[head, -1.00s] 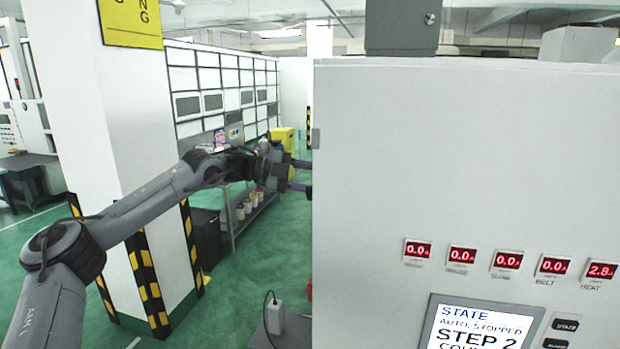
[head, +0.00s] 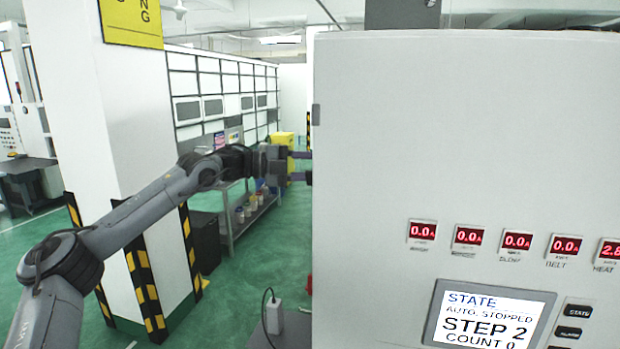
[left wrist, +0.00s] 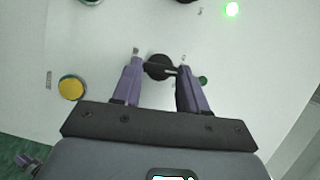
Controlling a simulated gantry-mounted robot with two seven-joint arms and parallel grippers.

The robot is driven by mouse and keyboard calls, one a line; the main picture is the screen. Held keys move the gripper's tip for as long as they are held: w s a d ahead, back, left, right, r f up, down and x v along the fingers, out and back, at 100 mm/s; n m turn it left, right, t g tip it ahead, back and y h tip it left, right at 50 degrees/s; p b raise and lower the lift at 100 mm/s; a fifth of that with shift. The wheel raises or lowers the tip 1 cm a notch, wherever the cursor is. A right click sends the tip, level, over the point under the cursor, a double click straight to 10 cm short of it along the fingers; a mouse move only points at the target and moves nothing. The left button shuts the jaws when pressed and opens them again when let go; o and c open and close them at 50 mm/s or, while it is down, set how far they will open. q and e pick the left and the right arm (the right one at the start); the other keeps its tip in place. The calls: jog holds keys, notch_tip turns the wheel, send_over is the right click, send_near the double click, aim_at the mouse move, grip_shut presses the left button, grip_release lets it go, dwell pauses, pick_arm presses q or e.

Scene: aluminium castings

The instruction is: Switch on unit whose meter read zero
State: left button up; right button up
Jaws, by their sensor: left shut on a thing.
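A pale cabinet (head: 400,130) fills the right of the head view. Its front has a row of red meters: four read 0.0, from the leftmost meter (head: 422,230) to the BELT meter (head: 565,246). The HEAT meter (head: 608,251) at the right reads about 2.8, cut by the frame edge. My left gripper (head: 300,167) is at the cabinet's left side, its tips partly hidden behind the cabinet edge. In the left wrist view my left gripper (left wrist: 160,65) is shut on a black knob (left wrist: 158,67) on a pale panel. My right gripper is not in view.
A screen (head: 490,315) shows AUTO, STOPPED, STEP 2, COUNT 0, with dark keys beside it. The wrist view shows a yellow button (left wrist: 72,88), a small green part (left wrist: 203,80) and a lit green lamp (left wrist: 232,9). A striped pillar (head: 130,150) stands behind my arm.

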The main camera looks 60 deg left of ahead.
pick_arm(q)
jog(key=shift+f+m+t+h+b, duration=0.1)
jog(key=shift+m+t+h+b, duration=0.4)
jog(key=shift+m, duration=0.75)
jog(key=shift+f+m+t+h+b, duration=0.2)
jog(key=shift+m+b, duration=0.45)
jog(key=shift+m, duration=0.55)
jog(key=shift+f+m+t+h+b, duration=0.15)
jog(key=shift+m+t+b, duration=0.35)
jog(key=shift+m, duration=0.75)
jog(key=shift+r, duration=0.1)
jog(key=o, duration=1.1)
jog(key=shift+c, duration=0.2)
